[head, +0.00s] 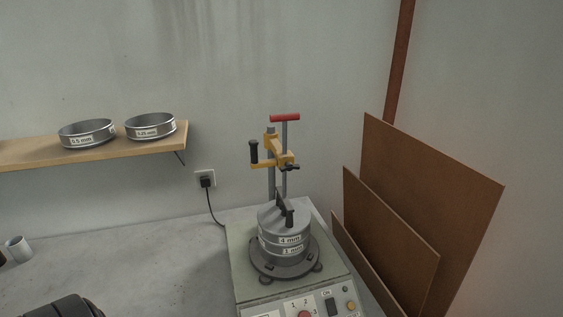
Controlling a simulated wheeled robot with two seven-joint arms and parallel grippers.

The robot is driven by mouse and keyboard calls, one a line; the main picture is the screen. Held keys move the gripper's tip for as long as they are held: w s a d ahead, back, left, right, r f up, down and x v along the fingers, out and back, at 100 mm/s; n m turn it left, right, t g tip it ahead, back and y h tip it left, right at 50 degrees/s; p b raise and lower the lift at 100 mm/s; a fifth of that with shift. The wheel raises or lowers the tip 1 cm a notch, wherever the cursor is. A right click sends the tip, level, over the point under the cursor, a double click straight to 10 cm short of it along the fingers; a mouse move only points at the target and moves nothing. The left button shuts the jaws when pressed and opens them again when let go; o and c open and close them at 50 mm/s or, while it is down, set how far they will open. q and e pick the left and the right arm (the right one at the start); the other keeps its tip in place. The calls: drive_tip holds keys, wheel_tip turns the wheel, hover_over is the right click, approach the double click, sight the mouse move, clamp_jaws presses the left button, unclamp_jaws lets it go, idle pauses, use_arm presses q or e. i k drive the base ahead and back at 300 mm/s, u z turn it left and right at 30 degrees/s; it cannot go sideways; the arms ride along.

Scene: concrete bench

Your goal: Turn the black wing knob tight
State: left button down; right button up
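A small black wing-shaped knob (290,168) shows on the right side of the yellow clamp (271,156). The clamp sits on two upright grey rods and has a black upright handle (254,152) on its left. A red bar (285,117) tops the rods. Below, a dark handle-like piece (284,209) stands on the lid of the stacked sieves (283,238), labelled 4 mm and 1 mm. I cannot tell how tight the knob is. Neither gripper's fingers are in view.
The sieves stand on a grey shaker (248,287) with front controls. Brown boards (400,230) lean at the right. A wooden shelf (100,150) holds two sieves at the left. A mug (18,249) stands on the bench (140,260), which is mostly clear left of the shaker.

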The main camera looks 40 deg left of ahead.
sight(289, 167)
drive_tip(key=u, duration=1.4)
drive_tip(key=k, duration=0.75)
drive_tip(key=z, duration=1.5)
